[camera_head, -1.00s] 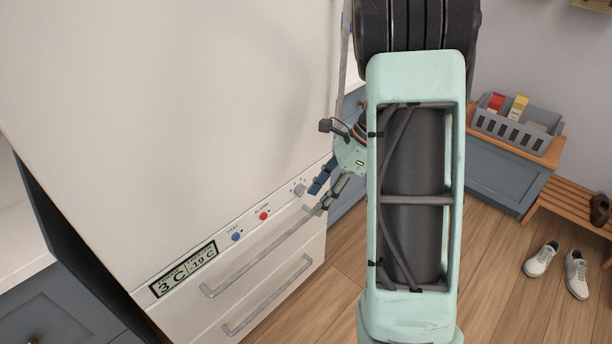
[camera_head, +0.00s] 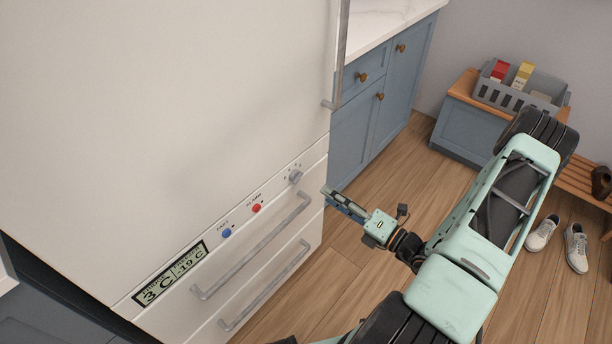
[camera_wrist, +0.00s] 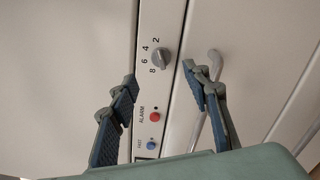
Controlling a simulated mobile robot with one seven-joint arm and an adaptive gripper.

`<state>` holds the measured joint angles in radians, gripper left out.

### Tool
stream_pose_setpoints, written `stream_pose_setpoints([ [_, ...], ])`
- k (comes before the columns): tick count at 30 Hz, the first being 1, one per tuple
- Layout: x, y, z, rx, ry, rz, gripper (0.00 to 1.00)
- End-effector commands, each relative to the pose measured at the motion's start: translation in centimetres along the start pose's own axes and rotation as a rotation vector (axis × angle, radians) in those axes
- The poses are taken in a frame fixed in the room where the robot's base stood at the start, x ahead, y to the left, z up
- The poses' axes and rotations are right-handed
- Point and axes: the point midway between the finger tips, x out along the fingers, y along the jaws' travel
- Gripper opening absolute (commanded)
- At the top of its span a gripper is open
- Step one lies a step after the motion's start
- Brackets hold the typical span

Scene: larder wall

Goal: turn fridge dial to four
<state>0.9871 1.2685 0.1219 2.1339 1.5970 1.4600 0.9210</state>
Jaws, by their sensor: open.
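The fridge dial (camera_head: 296,177) is a small grey knob at the right end of the fridge's control strip. In the wrist view the dial (camera_wrist: 160,57) has the numbers 2, 4, 6 and 8 printed around its left side. I cannot tell for sure which number it points to. My gripper (camera_head: 328,197) is open and empty, in front of the fridge to the right of the dial, with its fingers toward the fridge. In the wrist view my gripper's fingers (camera_wrist: 160,77) are spread wide, with the dial ahead between and slightly beyond the tips. Nothing touches the dial.
A red alarm button (camera_head: 257,208) and a blue fast button (camera_head: 227,232) sit left of the dial, then a temperature display (camera_head: 170,273). Drawer handles (camera_head: 251,246) stick out below the strip; a door handle (camera_head: 341,60) hangs above. Open floor (camera_head: 400,165) lies right of the fridge.

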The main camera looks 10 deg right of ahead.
Motion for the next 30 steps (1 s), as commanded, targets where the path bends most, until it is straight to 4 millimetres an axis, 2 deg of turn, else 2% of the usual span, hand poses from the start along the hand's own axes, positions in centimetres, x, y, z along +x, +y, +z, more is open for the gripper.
stream_pose_setpoints([
  [5, 2.6, 0.0, -0.2, -0.001, 0.006, 0.002, 0.44],
  [12, 7.2, 0.0, -0.2, -0.004, 0.008, 0.003, 0.44],
  [16, 9.0, 0.0, -0.2, -0.004, 0.007, 0.002, 0.44],
  [21, 10.2, 0.0, -0.1, -0.004, 0.006, 0.0, 0.44],
  [30, 10.4, 0.0, -0.1, -0.004, 0.005, 0.0, 0.44],
])
